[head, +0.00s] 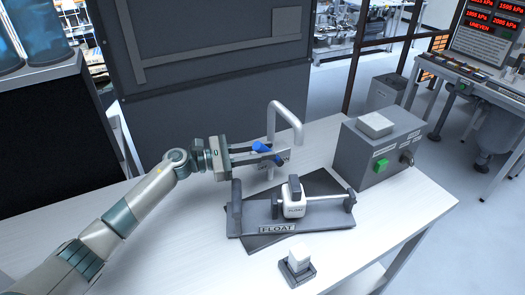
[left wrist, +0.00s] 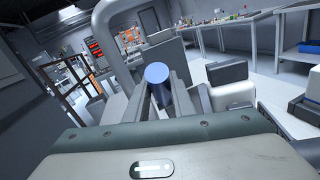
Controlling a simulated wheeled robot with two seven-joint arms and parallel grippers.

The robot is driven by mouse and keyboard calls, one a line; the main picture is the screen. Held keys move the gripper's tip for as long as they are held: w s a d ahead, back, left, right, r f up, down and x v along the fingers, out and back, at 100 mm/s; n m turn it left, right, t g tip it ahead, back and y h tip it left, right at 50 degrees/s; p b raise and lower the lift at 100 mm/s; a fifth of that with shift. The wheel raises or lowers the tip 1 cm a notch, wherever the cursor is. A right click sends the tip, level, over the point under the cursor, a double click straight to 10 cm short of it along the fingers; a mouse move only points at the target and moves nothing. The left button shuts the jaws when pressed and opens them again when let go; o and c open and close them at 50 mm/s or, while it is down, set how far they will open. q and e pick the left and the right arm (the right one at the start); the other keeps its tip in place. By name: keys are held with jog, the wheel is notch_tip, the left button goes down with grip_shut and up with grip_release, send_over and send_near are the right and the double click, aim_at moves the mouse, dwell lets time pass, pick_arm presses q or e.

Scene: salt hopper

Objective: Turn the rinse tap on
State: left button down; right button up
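The rinse tap (head: 285,116) is a grey bent pipe that rises from the table near its back edge. Its blue handle (head: 266,151) is a short round lever, tilted, on the near side of the pipe. My left gripper (head: 262,153) reaches in from the left, with its two narrow-set fingers on either side of the handle. In the left wrist view, the round end of the blue handle (left wrist: 157,73) shows between the fingers, which look shut on it. The grey pipe (left wrist: 105,30) curves beyond, on the left. My right gripper is in no view.
A float device (head: 293,205) stands on a dark plate in front of the tap. A grey box (head: 378,150) with a green button stands to the right. A small white block on a dark base (head: 298,262) is near the front. The left tabletop is clear under my arm.

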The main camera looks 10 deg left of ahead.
pick_arm(q)
jog(key=shift+r+p, duration=0.25)
jog(key=shift+p, duration=0.1)
jog(key=y+p, duration=0.1)
jog(key=p, duration=0.1)
jog(key=w+d+r+g+y+p, duration=0.1)
jog(key=p, duration=0.1)
jog(key=d+r+n+g+y+p, duration=0.1)
jog(key=y+p, duration=0.1)
jog(key=shift+w+d+p, duration=0.2)
jog(key=shift+w+p, duration=0.05)
jog(key=shift+p, duration=0.15)
jog(key=shift+w+d+f+y+p, duration=0.2)
jog(key=shift+f+y+p, duration=0.1)
jog(key=shift+y, duration=0.3)
jog(key=c, duration=1.5)
grip_release()
jog(key=shift+a+r, duration=0.1)
jog(key=shift+a, duration=0.05)
